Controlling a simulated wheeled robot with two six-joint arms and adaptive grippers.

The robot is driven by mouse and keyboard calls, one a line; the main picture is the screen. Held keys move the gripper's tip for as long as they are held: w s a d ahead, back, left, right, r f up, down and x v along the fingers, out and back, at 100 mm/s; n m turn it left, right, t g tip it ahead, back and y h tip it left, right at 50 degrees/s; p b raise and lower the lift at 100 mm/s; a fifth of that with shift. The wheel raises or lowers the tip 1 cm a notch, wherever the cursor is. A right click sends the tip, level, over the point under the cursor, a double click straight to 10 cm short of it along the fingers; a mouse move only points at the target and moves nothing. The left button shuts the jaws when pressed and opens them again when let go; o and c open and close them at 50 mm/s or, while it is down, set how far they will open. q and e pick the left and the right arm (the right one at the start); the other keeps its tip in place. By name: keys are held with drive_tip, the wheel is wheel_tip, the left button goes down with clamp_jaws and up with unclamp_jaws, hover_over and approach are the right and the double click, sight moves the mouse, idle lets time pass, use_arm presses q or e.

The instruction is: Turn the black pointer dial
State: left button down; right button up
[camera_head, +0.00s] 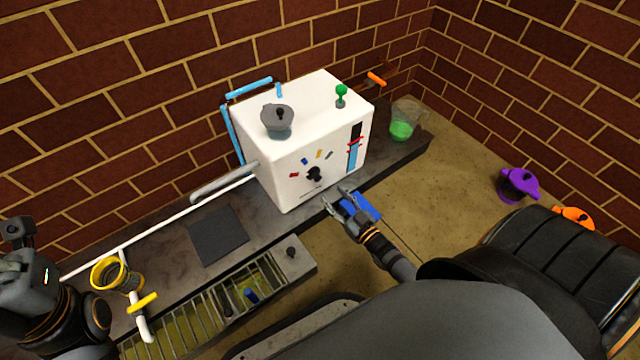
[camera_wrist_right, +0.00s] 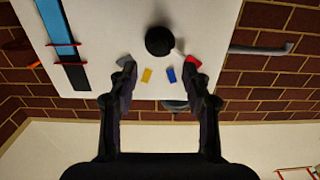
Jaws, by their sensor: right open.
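The black pointer dial (camera_head: 315,174) sits on the front face of the white machine (camera_head: 290,187), with small red, blue, yellow and grey marks in an arc above it. In the right wrist view the dial (camera_wrist_right: 159,41) shows as a round black knob, beyond and between the fingertips. My right gripper (camera_head: 336,196) is open and empty, in front of the machine's lower front, apart from the dial. It also shows in the right wrist view (camera_wrist_right: 157,70). Part of my left arm shows at the left edge; its fingers do not show.
A blue and black slider strip with red markers (camera_head: 354,150) is right of the dial. A grey knob (camera_head: 278,117) and a green knob (camera_head: 341,92) top the machine. A jug of green liquid (camera_head: 402,128) stands right. A grated trough (camera_head: 190,318) lies at the front left.

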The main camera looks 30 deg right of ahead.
sight(319, 180)
drive_tip(key=w+b, duration=0.1)
drive_tip(key=w, duration=0.1)
drive_tip(key=w+b, duration=0.1)
drive_tip(key=w, duration=0.1)
drive_tip(key=w+a, duration=0.1)
drive_tip(key=w, duration=0.1)
drive_tip(key=shift+w+f+b, duration=0.2)
drive_tip(key=shift+w+b, duration=0.2)
drive_tip(key=shift+w+r, duration=0.15)
drive_tip(key=shift+w, duration=0.5)
clamp_jaws()
